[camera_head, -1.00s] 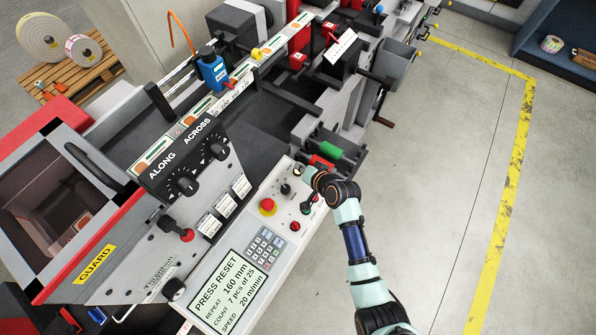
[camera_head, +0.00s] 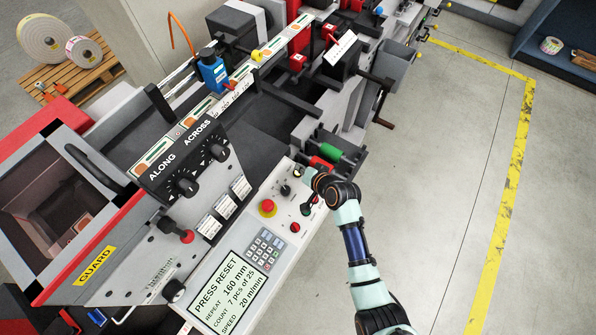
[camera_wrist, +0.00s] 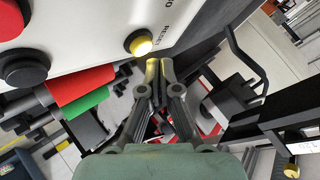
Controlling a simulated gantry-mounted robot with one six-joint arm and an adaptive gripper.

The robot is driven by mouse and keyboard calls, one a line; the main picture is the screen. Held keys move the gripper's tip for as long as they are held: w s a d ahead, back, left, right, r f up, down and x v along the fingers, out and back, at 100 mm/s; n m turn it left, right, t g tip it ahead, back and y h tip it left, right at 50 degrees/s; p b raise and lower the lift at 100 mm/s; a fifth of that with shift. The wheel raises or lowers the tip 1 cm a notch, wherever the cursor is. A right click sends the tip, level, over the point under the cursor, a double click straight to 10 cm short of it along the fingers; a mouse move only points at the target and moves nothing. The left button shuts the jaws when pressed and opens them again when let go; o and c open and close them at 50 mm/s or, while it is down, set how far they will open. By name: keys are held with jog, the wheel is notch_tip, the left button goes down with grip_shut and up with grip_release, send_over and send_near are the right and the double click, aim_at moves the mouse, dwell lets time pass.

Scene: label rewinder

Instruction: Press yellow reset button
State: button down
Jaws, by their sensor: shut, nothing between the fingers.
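The yellow reset button (camera_wrist: 138,43) is round and looks lit, on a pale panel beside the lettering RESET in the wrist view. My gripper (camera_wrist: 158,66) is shut and empty, its fingertips close beside the button, just right of and below it in the picture. I cannot tell how far the tips are from the panel face, but they do not cover the button. In the head view my gripper (camera_head: 308,176) is at the upper end of the control panel (camera_head: 247,216), and I cannot make out the reset button there. The display (camera_head: 230,290) reads PRESS RESET.
A green roller (camera_head: 327,150) lies beyond my gripper. The floor at the right is clear.

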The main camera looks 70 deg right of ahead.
jog(key=shift+f, duration=0.4)
jog(key=shift+w+f+b, duration=0.1)
jog(key=shift+f+b, duration=0.4)
jog(key=shift+b, duration=0.1)
dwell(0.6)
jog(key=shift+r+p, duration=0.9)
jog(key=r+p, duration=0.2)
jog(key=s+r+p, duration=0.1)
jog(key=r+p, duration=0.1)
jog(key=r, duration=0.1)
jog(key=shift+a+p, duration=0.1)
jog(key=shift+p, duration=0.3)
dwell(0.7)
